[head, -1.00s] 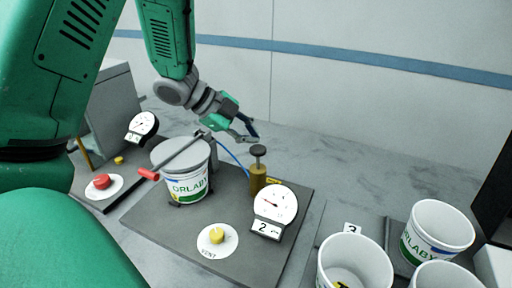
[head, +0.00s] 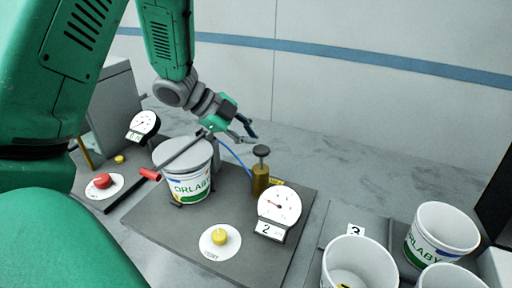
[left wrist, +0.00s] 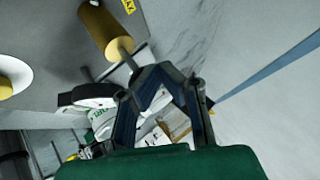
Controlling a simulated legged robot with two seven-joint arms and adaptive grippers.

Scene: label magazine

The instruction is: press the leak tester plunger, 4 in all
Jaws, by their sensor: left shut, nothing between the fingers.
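The leak tester plunger, a brass cylinder (head: 260,181) with a dark round knob (head: 261,151) on a rod, stands upright on a grey base plate (head: 160,228) in the head view. The knob is raised above the cylinder. My left gripper (head: 247,138) is just above and left of the knob, apart from it, shut and empty. In the left wrist view the brass cylinder (left wrist: 104,30) lies upper left of my finger tips, its rod pointing toward them; the knob is hidden there. A round white gauge (head: 280,206) with a tag reading 2 stands before the plunger. My right gripper is not in view.
A lidded ORLABY tub (head: 189,187) stands left of the plunger, under a bar with a red handle (head: 150,174). A yellow vent button (head: 219,237) is in front. A red button (head: 102,181) is at left. Open white tubs (head: 442,229) stand at right.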

